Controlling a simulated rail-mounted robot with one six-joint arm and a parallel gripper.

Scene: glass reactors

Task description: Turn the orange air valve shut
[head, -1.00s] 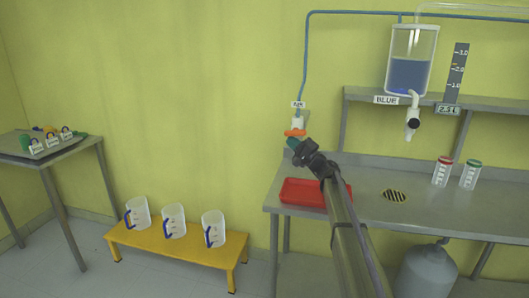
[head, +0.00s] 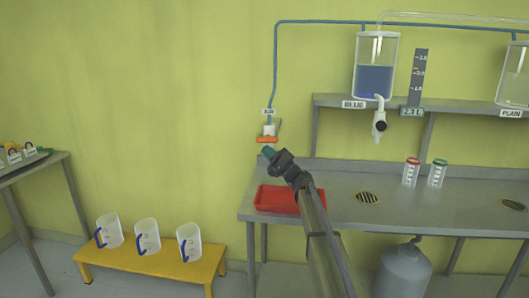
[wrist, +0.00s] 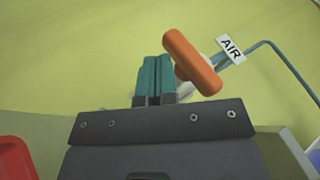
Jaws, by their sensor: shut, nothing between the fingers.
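The orange air valve handle (head: 267,139) sits on a white fitting on the yellow-green wall, under a small AIR label (head: 268,111). In the head view the handle lies crosswise to the blue tube that runs up from the fitting. In the wrist view the orange handle (wrist: 192,62) shows just right of my fingertips, beside the AIR label (wrist: 230,49). My gripper (head: 267,152) is just below the handle, with its teal fingers together and empty. The fingers also show in the wrist view (wrist: 155,72). I cannot tell whether they touch the handle.
A red tray (head: 275,199) lies on the steel bench below my gripper. A blue-filled tank (head: 375,82) hangs above the shelf to the right. Two capped bottles (head: 411,173) stand on the bench. A yellow stool (head: 150,262) holds clear jugs at lower left.

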